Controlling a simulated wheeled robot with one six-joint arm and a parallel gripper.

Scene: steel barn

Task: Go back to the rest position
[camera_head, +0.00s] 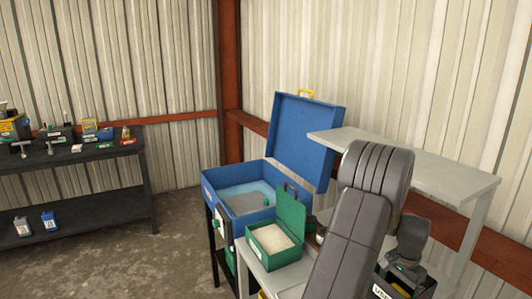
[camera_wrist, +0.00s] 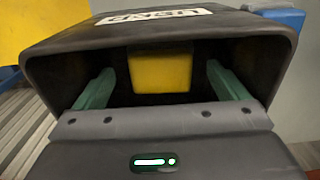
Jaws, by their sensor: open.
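My arm bends over the right of the head view, and my gripper (camera_head: 402,287) points down at a black bin (camera_head: 424,288) with a white label reading roughly "USED". In the wrist view, my gripper (camera_wrist: 161,73) is open, its two green fingers spread apart and reaching into the mouth of the black bin (camera_wrist: 60,70). A yellow block-like thing (camera_wrist: 160,72) shows inside the bin between the fingers, and I see no finger touching it. The bin's lower part is hidden behind my gripper's body.
Left of my arm stand an open green box (camera_head: 292,215) on a grey surface and a blue tub (camera_head: 212,192) with a raised blue lid (camera_head: 300,125). A grey shelf (camera_head: 430,165) stands behind my arm. A black bench (camera_head: 110,150) with several items is far left. Floor between is clear.

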